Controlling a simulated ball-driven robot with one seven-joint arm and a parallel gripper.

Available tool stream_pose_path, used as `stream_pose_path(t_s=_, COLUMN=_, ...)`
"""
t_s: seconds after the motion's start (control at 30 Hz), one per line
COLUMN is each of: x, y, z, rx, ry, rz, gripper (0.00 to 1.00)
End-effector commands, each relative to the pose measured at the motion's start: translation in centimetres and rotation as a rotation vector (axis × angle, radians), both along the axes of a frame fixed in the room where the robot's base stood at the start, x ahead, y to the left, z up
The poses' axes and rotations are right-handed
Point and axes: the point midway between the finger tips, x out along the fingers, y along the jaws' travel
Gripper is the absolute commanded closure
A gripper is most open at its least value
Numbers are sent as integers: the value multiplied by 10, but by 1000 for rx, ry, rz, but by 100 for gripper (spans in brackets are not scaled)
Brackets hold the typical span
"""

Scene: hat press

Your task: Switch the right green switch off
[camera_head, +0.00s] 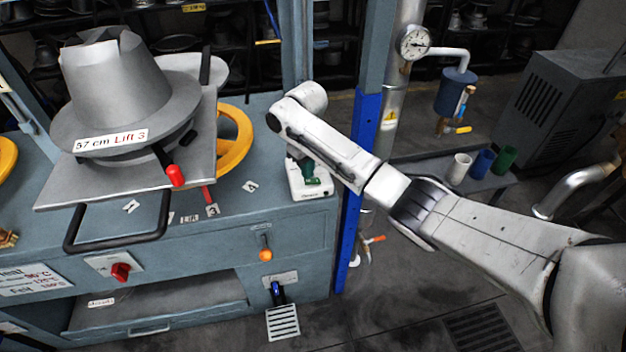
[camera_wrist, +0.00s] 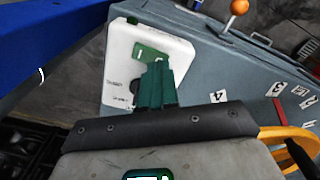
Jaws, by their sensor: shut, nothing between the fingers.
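The green switch (camera_wrist: 145,52) sits on a white box with small printed labels, in the upper middle of the wrist view. In the head view the white box (camera_head: 298,186) stands at the right end of the blue-grey press table, partly hidden by my arm. My gripper (camera_wrist: 157,68) has dark green fingers, shut with nothing between them. The fingers overlap the lower part of the switch in the wrist view, and I cannot tell whether they touch it. The switch's lower part is hidden, and its on or off position is unclear. Only one green switch is clear to me.
A blue post (camera_head: 357,170) stands close right of the box. A yellow handwheel (camera_head: 235,140) and the hat press plate (camera_head: 120,170) lie to its left. An orange-knobbed lever (camera_head: 266,254) is on the table front. Three cups (camera_head: 480,163) stand on a shelf at right.

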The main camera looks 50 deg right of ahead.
Motion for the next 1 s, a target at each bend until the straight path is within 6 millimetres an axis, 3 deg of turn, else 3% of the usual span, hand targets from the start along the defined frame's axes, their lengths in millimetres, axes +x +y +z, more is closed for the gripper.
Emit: stream_pose_path(t_s=1.0, x=0, y=0, z=-11, rx=1, ry=0, rz=-1, gripper=100)
